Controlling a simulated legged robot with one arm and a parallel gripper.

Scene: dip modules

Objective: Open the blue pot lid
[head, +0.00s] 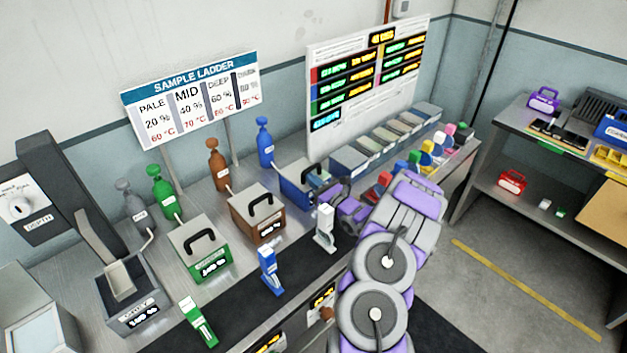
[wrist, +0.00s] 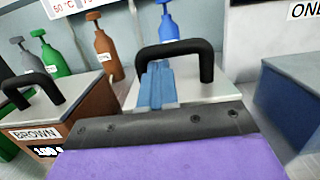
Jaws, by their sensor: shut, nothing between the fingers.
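The blue pot (head: 297,196) stands on the bench at the right end of the row of pots. Its pale lid (wrist: 215,92) is on it, with a black arched handle (wrist: 206,66). My gripper (head: 322,179) is at the right side of this pot, close to the handle. In the wrist view, the blue-grey fingers of my gripper (wrist: 157,84) are together and empty. They overlap the left part of the handle arch; I cannot tell whether they touch it. My purple wrist hides the front of the pot there.
The brown pot (head: 257,218) stands left of the blue pot, then the green pot (head: 206,262). Behind stand brown (head: 217,160) and blue (head: 264,142) bottles. A white upright device (head: 325,228) and a blue one (head: 270,271) stand in front. Coloured blocks (head: 384,179) lie to the right.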

